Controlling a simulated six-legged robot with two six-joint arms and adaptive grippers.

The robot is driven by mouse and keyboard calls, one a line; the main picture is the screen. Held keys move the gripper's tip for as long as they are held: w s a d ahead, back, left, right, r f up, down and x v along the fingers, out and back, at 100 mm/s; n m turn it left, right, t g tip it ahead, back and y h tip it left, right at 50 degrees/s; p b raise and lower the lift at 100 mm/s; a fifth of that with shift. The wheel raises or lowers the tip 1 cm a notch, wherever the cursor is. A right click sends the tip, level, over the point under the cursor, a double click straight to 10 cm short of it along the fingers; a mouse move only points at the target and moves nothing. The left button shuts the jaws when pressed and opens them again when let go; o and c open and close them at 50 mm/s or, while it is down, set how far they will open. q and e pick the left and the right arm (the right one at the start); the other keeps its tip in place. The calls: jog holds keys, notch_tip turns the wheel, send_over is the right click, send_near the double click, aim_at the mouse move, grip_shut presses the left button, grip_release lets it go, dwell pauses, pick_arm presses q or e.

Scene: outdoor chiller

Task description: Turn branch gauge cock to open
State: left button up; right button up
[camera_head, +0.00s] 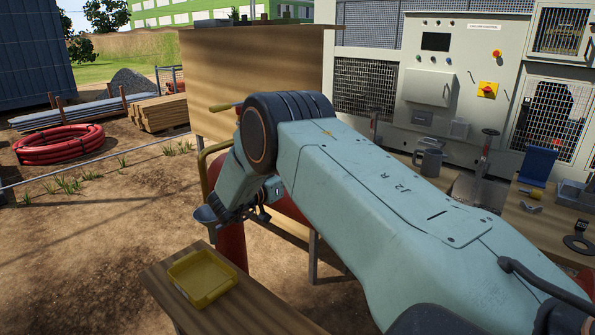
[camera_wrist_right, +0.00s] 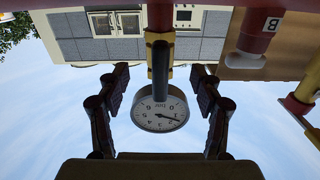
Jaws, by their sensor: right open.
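In the right wrist view, which looks upside down, a round white-faced gauge (camera_wrist_right: 160,115) sits near the middle. A brass-yellow fitting (camera_wrist_right: 160,40) lies in line with it below a red pipe (camera_wrist_right: 160,14). A dark bar (camera_wrist_right: 160,70), probably the cock's lever, lies along the fitting and overlaps the gauge's rim. My right gripper (camera_wrist_right: 160,80) is open, its fingers on either side of the bar and gauge, with clear gaps. In the head view my right arm hides the cock and gauge; the right gripper is mostly hidden too. My left gripper is not in view.
A red fitting marked B (camera_wrist_right: 258,38) is near the right finger in the wrist view. In the head view, a yellow tray (camera_head: 202,279) sits on a wooden bench (camera_head: 258,308). A yellow-handled lever (camera_head: 222,107) is beside my arm, before a wooden panel (camera_head: 215,75). A grey control cabinet (camera_head: 440,75) stands behind.

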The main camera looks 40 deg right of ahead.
jog(key=a, duration=0.7)
jog(key=shift+s+p, duration=0.3)
jog(key=shift+a, duration=0.1)
jog(key=s+a, duration=0.1)
jog(key=a, duration=1)
jog(key=shift+a, duration=0.35)
jog(key=shift+a, duration=0.1)
